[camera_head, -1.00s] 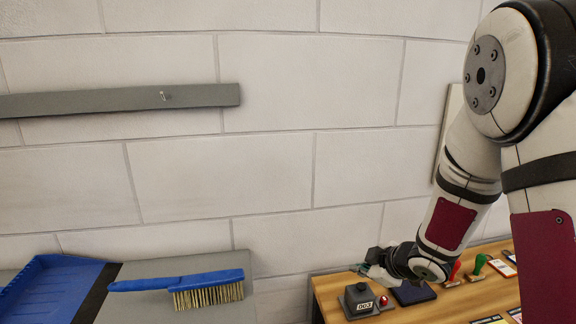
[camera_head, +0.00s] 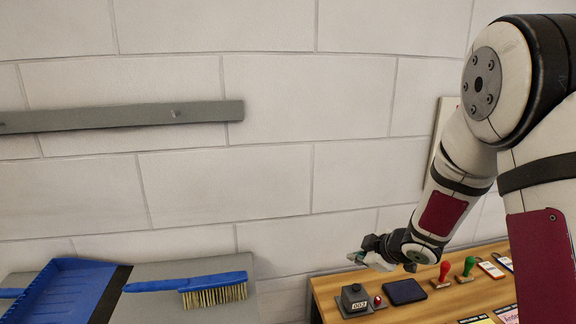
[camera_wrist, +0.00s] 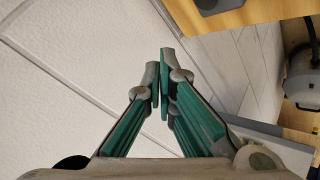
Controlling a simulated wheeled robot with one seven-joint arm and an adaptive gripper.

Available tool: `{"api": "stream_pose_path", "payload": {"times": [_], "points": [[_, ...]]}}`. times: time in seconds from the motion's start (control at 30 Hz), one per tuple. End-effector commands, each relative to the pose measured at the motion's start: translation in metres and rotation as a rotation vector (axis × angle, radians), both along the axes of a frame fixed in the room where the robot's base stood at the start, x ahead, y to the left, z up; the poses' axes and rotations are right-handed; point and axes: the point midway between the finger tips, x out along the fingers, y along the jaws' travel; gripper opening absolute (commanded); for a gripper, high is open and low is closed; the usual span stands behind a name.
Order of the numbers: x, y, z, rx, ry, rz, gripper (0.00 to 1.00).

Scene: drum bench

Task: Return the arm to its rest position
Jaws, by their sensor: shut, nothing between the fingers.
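My gripper (camera_wrist: 163,85) is shut and empty in the wrist view, its green-padded fingers meeting at the tips. In the head view my gripper (camera_head: 356,258) is at the lower right, at the end of the bent arm. It is above the left part of the wooden bench (camera_head: 410,297), apart from the things on it. The arm comes in from the right edge and reaches down and to the left.
On the bench are a numbering device (camera_head: 355,299), a dark blue pad (camera_head: 404,291), a red-handled stamp (camera_head: 443,273) and a green-handled stamp (camera_head: 468,265). A blue brush (camera_head: 200,286) and dustpan (camera_head: 68,288) lie on a grey surface at left. A grey rail (camera_head: 120,116) is on the wall.

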Motion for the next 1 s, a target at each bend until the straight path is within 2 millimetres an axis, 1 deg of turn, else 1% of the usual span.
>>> {"api": "stream_pose_path", "payload": {"times": [0.23,0.33,0.37,0.47,0.57,0.6,0.67,0.7,0.77,0.8,0.87,0.9,0.97,1.0], "points": [[0.000,0.000,0.000,0.000,-0.001,-0.001,0.00],[0.000,-0.003,0.007,-0.004,-0.005,-0.017,0.00],[0.000,-0.004,0.012,-0.005,-0.009,-0.030,0.00],[-0.003,-0.015,0.038,-0.017,-0.023,-0.109,0.00],[-0.013,-0.031,0.075,-0.023,-0.034,-0.232,0.00],[-0.020,-0.038,0.090,-0.022,-0.036,-0.287,0.00],[-0.033,-0.047,0.112,-0.015,-0.033,-0.372,0.00],[-0.043,-0.052,0.124,-0.006,-0.029,-0.424,0.00],[-0.061,-0.058,0.142,0.010,-0.019,-0.499,0.00],[-0.073,-0.062,0.153,0.024,-0.011,-0.549,0.00],[-0.094,-0.066,0.167,0.047,0.005,-0.619,0.00],[-0.109,-0.067,0.175,0.066,0.019,-0.664,0.00],[-0.132,-0.068,0.186,0.097,0.043,-0.726,0.00],[-0.148,-0.067,0.192,0.119,0.061,-0.764,0.00]]}}
